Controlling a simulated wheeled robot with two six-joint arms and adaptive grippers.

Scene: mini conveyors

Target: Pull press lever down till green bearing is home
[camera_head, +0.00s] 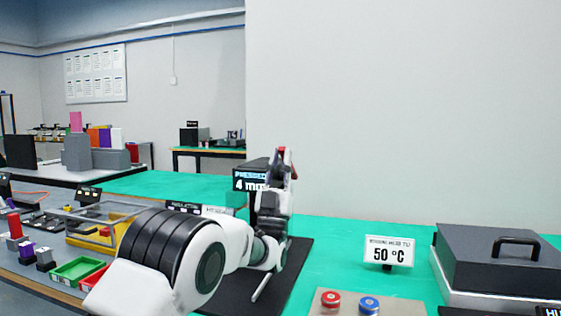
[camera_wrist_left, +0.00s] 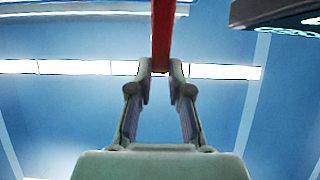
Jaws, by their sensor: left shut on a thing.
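My left gripper (camera_head: 284,168) points upward in the head view, at the top of the press. In the left wrist view its two fingertips (camera_wrist_left: 160,78) are closed around the lower end of a red bar, the press lever (camera_wrist_left: 162,30). A little red of the lever (camera_head: 282,153) also shows in the head view. The dark press (camera_head: 256,165) is mostly hidden behind my arm, and a display on it reads "4 mm". The green bearing is hidden from both views. My right gripper is not in view.
A black mat (camera_head: 290,262) lies under my arm on the green bench. To the right stand a "50 °C" sign (camera_head: 389,252), a plate with red and blue knobs (camera_head: 349,304) and a dark lidded box (camera_head: 492,258). Green and red bins (camera_head: 77,270) sit at the left.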

